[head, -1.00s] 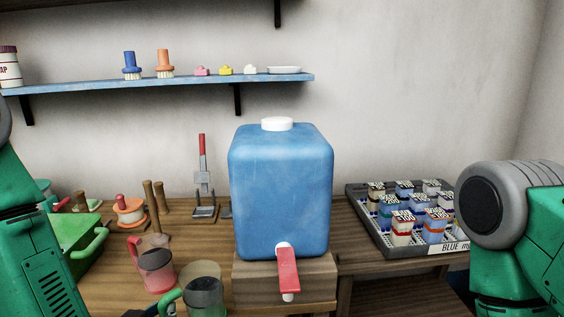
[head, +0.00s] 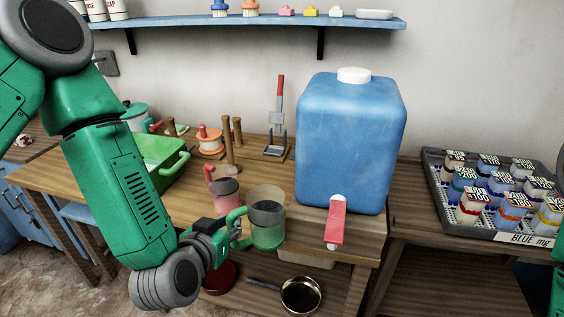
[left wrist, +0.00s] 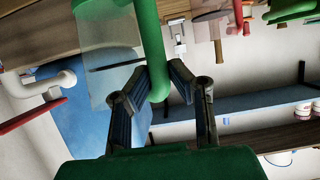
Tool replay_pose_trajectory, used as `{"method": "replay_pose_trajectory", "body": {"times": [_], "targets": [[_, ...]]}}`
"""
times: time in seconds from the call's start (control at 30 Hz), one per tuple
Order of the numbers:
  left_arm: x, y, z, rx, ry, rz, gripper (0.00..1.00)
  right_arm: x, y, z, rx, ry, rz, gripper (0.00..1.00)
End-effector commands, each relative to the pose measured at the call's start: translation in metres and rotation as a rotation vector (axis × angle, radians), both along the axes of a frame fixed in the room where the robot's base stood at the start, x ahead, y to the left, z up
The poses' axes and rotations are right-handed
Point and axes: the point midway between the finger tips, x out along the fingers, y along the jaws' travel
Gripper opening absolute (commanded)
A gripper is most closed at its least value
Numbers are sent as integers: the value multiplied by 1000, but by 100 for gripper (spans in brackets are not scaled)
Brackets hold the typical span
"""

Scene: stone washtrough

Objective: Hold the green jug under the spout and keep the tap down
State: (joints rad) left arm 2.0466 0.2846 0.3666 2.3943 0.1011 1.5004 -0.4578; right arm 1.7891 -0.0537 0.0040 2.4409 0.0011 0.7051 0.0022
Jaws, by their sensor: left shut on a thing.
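The green jug (head: 266,232), with a clear body and a green handle, is upright at the table's front edge, left of the tap. My left gripper (head: 236,236) is shut on its handle. The left wrist view shows both fingers (left wrist: 160,90) around the green handle (left wrist: 150,40). The blue tank (head: 350,140) has a red tap lever (head: 337,218) hanging down its front, with the pale spout (head: 332,246) just below. The jug is beside the spout, not under it. My right gripper is out of view.
A pink jug (head: 226,192) stands just behind the green jug. A green basin (head: 160,158) and wooden pegs are further left. A tray (head: 440,205) of labelled boxes is at the right. A pan (head: 301,296) lies on the lower shelf.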

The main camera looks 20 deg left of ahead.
Motion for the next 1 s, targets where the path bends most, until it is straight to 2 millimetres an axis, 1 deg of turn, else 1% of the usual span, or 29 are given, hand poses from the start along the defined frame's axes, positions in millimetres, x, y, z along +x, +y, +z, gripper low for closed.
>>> {"method": "replay_pose_trajectory", "body": {"times": [0.07, 0.17, 0.27, 0.3, 0.4, 0.5, 0.53, 0.63, 0.73, 0.87, 1.0], "targets": [[-5, -5, -8, 3, 3, -16, 0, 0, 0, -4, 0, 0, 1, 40], [-18, -25, -27, 13, 7, -63, 0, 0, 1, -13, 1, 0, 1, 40], [-41, -58, -51, 24, 10, -132, 0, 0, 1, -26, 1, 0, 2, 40], [-52, -72, -61, 27, 11, -162, 0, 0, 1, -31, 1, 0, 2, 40], [-80, -104, -81, 28, 14, -232, 0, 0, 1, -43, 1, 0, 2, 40], [-104, -129, -95, 22, 16, -289, 0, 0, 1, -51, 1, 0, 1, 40], [-110, -135, -98, 20, 16, -302, 0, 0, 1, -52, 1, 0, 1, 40], [-125, -146, -105, 11, 18, -333, 0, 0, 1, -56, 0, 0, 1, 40], [-129, -148, -107, 4, 17, -346, 0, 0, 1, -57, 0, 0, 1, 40], [-123, -146, -106, -1, 14, -345, 0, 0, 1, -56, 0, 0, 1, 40], [-110, -143, -106, -2, 13, -343, 0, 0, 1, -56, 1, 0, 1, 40]]}}
